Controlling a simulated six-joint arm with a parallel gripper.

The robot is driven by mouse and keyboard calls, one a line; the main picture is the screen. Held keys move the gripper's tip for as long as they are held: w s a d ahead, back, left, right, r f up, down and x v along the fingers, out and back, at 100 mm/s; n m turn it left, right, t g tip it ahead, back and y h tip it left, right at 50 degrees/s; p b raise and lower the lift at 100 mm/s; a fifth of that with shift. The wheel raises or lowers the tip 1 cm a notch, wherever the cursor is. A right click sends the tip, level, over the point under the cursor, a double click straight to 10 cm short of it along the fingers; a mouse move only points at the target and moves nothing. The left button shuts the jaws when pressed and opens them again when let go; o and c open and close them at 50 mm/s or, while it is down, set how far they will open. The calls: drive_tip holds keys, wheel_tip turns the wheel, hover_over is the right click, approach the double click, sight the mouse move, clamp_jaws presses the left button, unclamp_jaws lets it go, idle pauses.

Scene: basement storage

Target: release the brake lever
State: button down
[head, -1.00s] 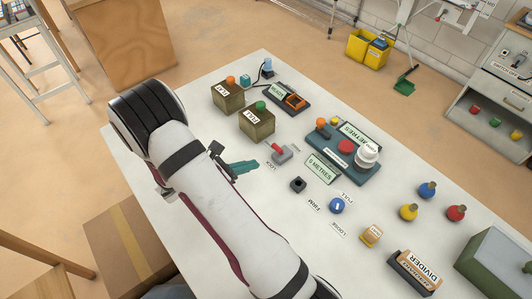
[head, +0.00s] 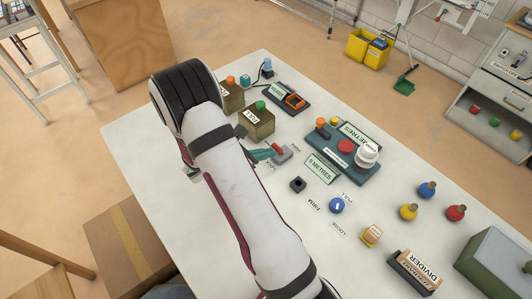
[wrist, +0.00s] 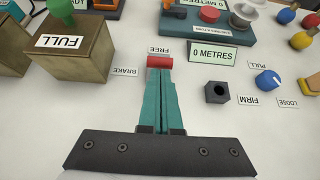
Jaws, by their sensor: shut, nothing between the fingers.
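The brake lever (head: 277,148) has a red handle on a small grey base on the white table. In the wrist view the red handle (wrist: 159,62) lies just beyond the fingertips, between the BRAKE label (wrist: 125,72) on the left and the FREE label (wrist: 159,50) behind it. My gripper (head: 266,153) has teal fingers that are shut together with nothing between them. I cannot tell whether the tips touch the handle.
A box marked FULL (wrist: 72,52) stands to the left of the fingers. A black square socket (wrist: 216,92) and a blue knob (wrist: 267,80) are to the right. A teal panel (head: 325,157) with a red button stands behind the lever. The table's front left is clear.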

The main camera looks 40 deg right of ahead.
sight(277, 147)
drive_tip(key=shift+d+r+y, duration=0.35)
drive_tip(key=shift+d+y, duration=0.05)
drive_tip(key=shift+y, duration=0.3)
drive_tip(key=shift+d+r+y, duration=0.35)
drive_tip(key=shift+d+y, duration=0.05)
drive_tip(key=shift+y, duration=0.2)
drive_tip(key=d+y, duration=0.1)
drive_tip(key=d+r+y, duration=0.1)
drive_tip(key=y, duration=0.1)
drive_tip(key=shift+d, duration=0.2)
drive_tip(key=shift+d+r, duration=0.15)
drive_tip(key=shift+d, duration=1.5)
drive_tip(key=shift+d, duration=0.1)
drive_tip(key=a+r, duration=0.2)
drive_tip(key=a, duration=0.1)
drive_tip(key=shift+a+r, duration=0.3)
drive_tip(key=shift+r, duration=0.05)
wheel_tip(277, 147, up, 10)
drive_tip(key=a, duration=0.1)
drive_tip(key=shift+f, duration=0.2)
